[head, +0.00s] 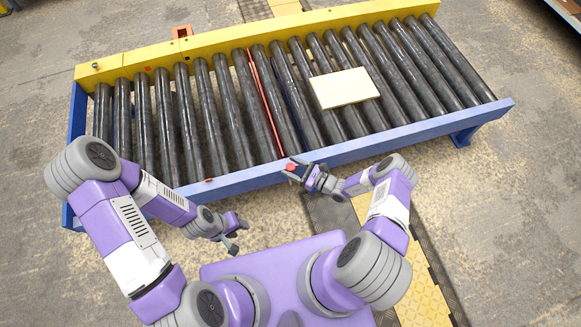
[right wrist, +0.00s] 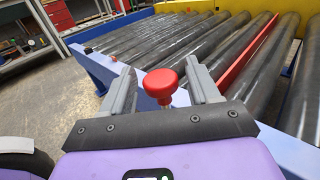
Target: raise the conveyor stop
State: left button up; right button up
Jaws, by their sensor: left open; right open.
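The conveyor stop is a thin red bar (head: 264,100) lying crosswise between two dark rollers; it also shows in the right wrist view (right wrist: 246,58). I cannot tell its exact height against the rollers. A red mushroom-shaped knob (right wrist: 165,86) is on the conveyor's near side, by the blue rail. My right gripper (head: 291,169) is open there, with the knob between its fingers and a gap visible on both sides in the right wrist view. My left gripper (head: 239,236) is open and empty, low in front of the conveyor, away from the rail.
A pale board (head: 345,88) lies on the rollers to the right of the stop. The blue near rail (head: 400,137) runs between my arms and the rollers; a yellow rail (head: 225,40) is at the far side. Shelving (right wrist: 30,45) stands in the right wrist view's background.

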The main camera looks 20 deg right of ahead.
jog(key=shift+w+a, duration=0.35)
grip_shut()
notch_tip(320, 180, up, 5)
jog(key=p, duration=0.4)
grip_release()
jog(key=shift+r, duration=0.1)
